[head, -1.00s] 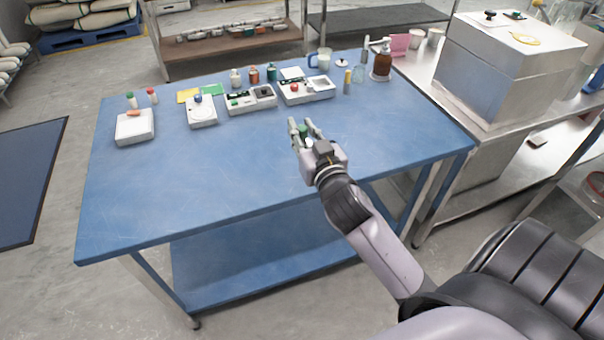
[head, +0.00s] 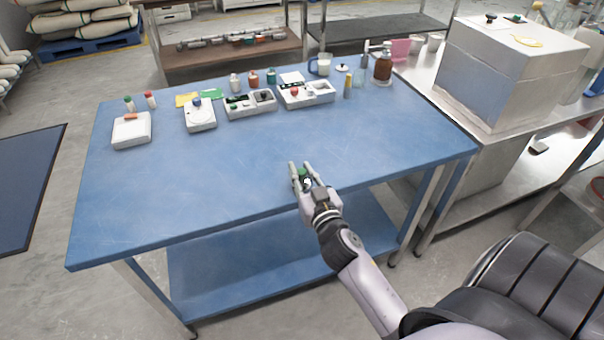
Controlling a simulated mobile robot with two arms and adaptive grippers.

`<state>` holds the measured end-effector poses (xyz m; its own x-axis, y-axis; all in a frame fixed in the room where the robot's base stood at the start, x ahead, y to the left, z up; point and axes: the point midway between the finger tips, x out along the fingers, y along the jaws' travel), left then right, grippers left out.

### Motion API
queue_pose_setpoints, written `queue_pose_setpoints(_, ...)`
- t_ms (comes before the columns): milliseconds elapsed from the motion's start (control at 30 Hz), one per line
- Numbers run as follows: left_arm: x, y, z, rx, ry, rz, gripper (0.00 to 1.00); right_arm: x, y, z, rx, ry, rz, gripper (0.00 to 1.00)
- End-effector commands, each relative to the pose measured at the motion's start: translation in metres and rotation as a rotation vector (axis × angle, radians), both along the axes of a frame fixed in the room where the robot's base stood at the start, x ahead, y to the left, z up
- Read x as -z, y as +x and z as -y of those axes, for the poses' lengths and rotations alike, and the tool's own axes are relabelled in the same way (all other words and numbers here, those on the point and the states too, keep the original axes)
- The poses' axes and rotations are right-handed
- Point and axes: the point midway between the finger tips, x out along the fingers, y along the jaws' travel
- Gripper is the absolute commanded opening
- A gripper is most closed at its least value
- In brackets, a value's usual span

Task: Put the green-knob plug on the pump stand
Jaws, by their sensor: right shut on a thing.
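My right gripper (head: 302,171) is over the front part of the blue table, towards its right side. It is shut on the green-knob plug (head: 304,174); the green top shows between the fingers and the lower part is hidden. Several white devices stand along the back of the table. One is a round-topped unit with a blue knob (head: 200,115), one a two-part unit (head: 250,104), one a wider unit with a red knob (head: 306,94). I cannot tell which of them is the pump stand. My left gripper is not in view.
A white scale-like box (head: 132,130) stands at the back left of the blue table (head: 190,190). Small bottles, a mug (head: 320,66) and a brown bottle (head: 383,64) line the back edge. A large metal box (head: 510,75) stands on the right bench. The table's middle and front are clear.

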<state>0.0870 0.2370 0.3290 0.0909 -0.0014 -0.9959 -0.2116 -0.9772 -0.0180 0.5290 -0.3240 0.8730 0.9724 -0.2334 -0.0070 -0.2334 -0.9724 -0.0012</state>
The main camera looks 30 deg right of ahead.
Motion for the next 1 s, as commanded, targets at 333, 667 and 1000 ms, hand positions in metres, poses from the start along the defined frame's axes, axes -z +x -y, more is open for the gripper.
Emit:
queue_pose_setpoints(333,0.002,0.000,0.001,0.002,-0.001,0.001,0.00,0.002,0.000,0.000,0.000,0.000,0.000,0.32)
queue_pose_setpoints(667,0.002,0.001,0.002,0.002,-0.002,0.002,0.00,0.002,0.000,0.000,0.000,0.000,0.000,0.41)
queue_pose_setpoints(1000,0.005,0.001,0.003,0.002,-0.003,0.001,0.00,0.002,-0.025,-0.006,0.000,0.003,-0.002,0.41)
